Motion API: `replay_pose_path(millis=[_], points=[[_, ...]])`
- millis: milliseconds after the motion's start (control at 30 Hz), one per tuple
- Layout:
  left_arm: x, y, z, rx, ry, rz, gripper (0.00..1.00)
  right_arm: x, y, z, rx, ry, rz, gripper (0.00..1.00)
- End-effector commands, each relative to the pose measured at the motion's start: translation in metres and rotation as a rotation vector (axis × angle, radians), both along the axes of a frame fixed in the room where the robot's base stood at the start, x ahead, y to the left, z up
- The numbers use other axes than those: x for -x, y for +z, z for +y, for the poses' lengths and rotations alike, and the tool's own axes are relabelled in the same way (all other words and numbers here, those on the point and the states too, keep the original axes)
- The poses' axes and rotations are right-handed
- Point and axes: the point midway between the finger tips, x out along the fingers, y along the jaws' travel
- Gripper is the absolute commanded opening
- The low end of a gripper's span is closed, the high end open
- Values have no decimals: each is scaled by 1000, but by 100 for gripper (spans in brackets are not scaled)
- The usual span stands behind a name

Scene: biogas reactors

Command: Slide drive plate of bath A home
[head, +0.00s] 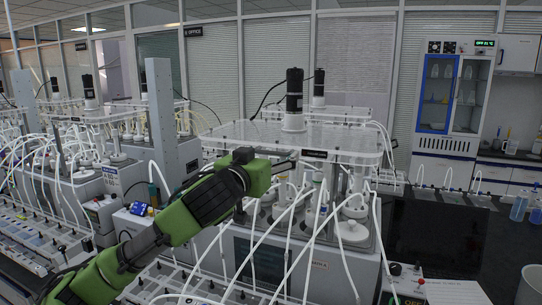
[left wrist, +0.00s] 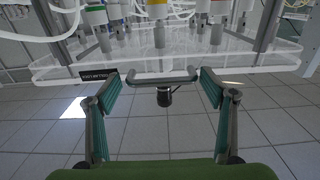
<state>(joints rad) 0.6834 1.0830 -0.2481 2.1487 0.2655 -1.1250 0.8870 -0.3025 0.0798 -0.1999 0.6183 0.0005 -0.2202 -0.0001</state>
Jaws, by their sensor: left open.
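The clear drive plate (head: 250,132) lies level on top of the near bath unit, with a black motor (head: 294,90) standing on it. A dark label (head: 314,154) is on its front edge, too small to read surely. My left gripper (head: 284,166) is at the plate's front edge, left of the label. The left wrist view is upside down and shows the plate (left wrist: 230,62), its label (left wrist: 99,73) and a grey bar handle (left wrist: 150,79). My left gripper (left wrist: 160,78) is open, its fingers at either end of the handle. My right gripper is not in view.
White tubes (head: 290,235) hang from the bath unit below the plate. A grey column (head: 160,120) and further bath units (head: 95,115) stand to the left. A dark screen (head: 435,238) stands at the right. A glass-door cabinet (head: 455,95) is at the back right.

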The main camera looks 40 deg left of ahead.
Motion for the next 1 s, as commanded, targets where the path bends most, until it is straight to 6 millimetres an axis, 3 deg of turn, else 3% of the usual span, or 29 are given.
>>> replay_pose_path(millis=[200, 400, 1000], points=[[35, -2, -9, -5, -1, 3, 76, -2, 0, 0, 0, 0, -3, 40], [58, -2, -15, -3, -1, 5, 76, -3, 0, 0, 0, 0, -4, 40], [65, -1, -16, -2, -1, 3, 76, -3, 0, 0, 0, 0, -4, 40]])
